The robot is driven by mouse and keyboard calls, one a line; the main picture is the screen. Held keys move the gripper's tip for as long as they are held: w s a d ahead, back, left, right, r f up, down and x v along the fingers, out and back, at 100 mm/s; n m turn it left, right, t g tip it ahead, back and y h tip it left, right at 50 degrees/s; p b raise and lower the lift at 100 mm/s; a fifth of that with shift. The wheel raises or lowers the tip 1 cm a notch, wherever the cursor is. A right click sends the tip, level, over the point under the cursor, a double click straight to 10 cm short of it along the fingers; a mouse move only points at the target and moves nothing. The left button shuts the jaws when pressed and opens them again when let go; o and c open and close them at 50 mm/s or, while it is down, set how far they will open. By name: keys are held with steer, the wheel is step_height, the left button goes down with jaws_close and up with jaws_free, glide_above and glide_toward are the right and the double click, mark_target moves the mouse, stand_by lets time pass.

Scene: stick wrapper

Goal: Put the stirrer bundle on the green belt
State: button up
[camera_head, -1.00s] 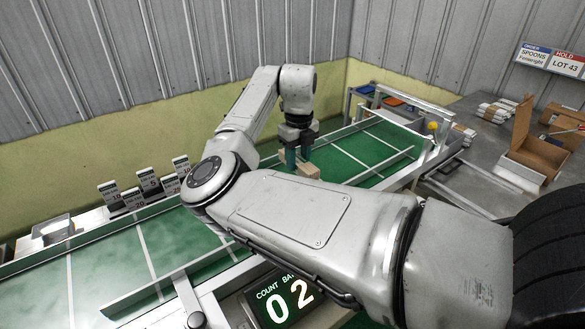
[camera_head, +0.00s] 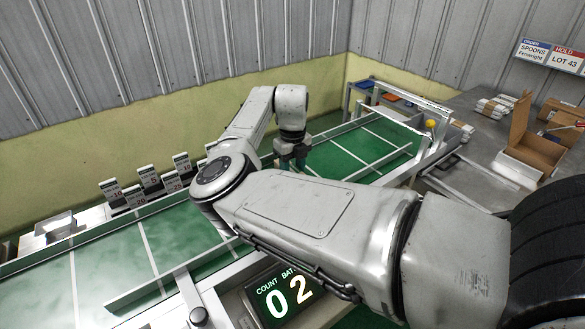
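The green belt (camera_head: 150,240) runs from the lower left, behind my arm, to the upper right, where more of its surface shows divided by pale lines. My gripper (camera_head: 292,161) points down over the belt near its middle, with teal fingers partly covered by my arm. The fingertips and anything between them are hidden, so I cannot tell whether it is open or shut. No stirrer bundle shows clearly at the gripper now. Several wrapped bundles (camera_head: 492,108) lie on the grey table at the right.
An open cardboard box (camera_head: 533,148) stands on the grey table (camera_head: 470,180). Several numbered cards (camera_head: 150,178) stand along the belt's far side. A display (camera_head: 285,300) reads 02. A metal frame with a yellow knob (camera_head: 431,124) stands at the belt's right end.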

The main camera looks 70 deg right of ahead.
mark_target(292, 169)
steer(key=o, duration=0.3)
steer(key=shift+o, duration=0.2)
step_height(292, 169, up, 12)
steer(key=b, duration=0.2)
steer(key=shift+r, duration=0.15)
stand_by(0.5)
